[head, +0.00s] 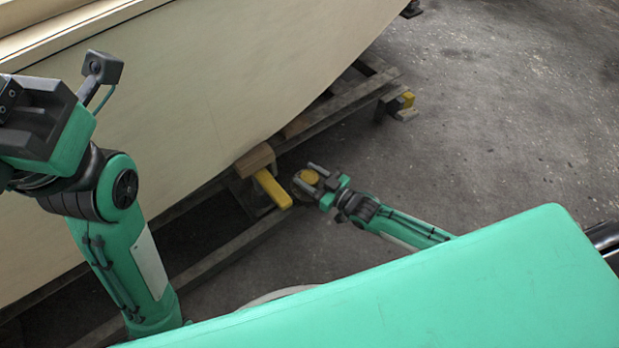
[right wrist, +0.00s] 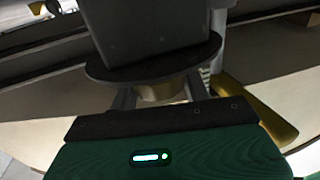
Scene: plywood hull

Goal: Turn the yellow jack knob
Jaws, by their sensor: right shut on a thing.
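The yellow jack knob (head: 306,177) is a small round disc low beside the hull, near the middle of the head view. My right gripper (head: 309,178) reaches it from the right, with its fingers on both sides of the knob, shut on it. In the right wrist view, the knob (right wrist: 156,92) shows as a dull yellow patch between the fingers, partly hidden by a dark round plate and block. My left gripper (head: 38,112) is raised at the left edge of the head view; its fingertips are not visible.
A yellow bar (head: 273,189) and wooden block (head: 254,160) sit left of the knob, under the plywood hull (head: 220,80). Grey cradle beams (head: 335,108) run diagonally below the hull. Another yellow-and-grey support (head: 404,104) stands farther back. Concrete floor (head: 500,110) is open to the right.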

